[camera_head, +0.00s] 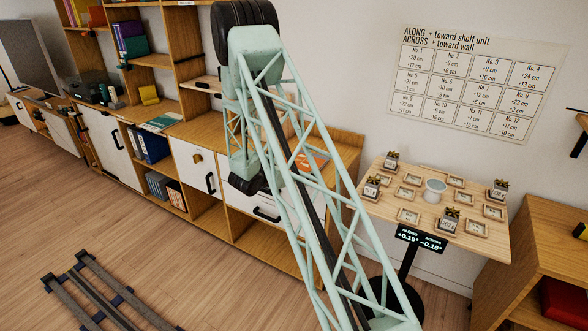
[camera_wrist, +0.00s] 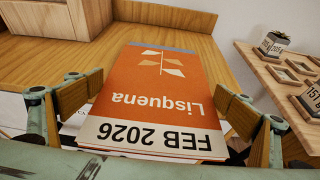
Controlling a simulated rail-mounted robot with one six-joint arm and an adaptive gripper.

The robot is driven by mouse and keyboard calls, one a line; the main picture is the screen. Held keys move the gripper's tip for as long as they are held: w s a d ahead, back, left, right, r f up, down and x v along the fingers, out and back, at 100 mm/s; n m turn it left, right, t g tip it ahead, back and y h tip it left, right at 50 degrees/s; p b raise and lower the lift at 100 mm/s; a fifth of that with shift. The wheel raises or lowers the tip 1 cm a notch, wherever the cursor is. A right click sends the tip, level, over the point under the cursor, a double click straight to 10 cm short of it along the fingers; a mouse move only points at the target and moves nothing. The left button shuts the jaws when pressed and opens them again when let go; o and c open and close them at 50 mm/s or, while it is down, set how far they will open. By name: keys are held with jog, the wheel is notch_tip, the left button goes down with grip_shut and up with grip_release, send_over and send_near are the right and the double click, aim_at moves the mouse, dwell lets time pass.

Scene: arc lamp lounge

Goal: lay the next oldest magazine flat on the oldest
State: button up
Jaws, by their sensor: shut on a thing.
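An orange magazine (camera_wrist: 158,88) titled Lisquena fills the middle of the wrist view, its FEB 2026 band toward me and its text upside down. My gripper (camera_wrist: 162,108) is shut on it, with one wood-toned finger pad at each side edge. The magazine is at the wooden cabinet top; I cannot tell whether it touches the surface. In the head view a bit of orange (camera_head: 315,160) shows behind my arm, which hides most of my gripper. A flat teal-and-white item (camera_head: 163,122), perhaps a magazine, lies on the cabinet top further left.
A shelf unit (camera_head: 176,60) stands along the wall above the cabinets. Dark rails (camera_head: 98,290) lie on the floor.

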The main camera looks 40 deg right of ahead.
jog(key=o, duration=0.6)
jog(key=shift+o, duration=0.2)
jog(key=v, duration=1.2)
jog(key=shift+r, duration=0.1)
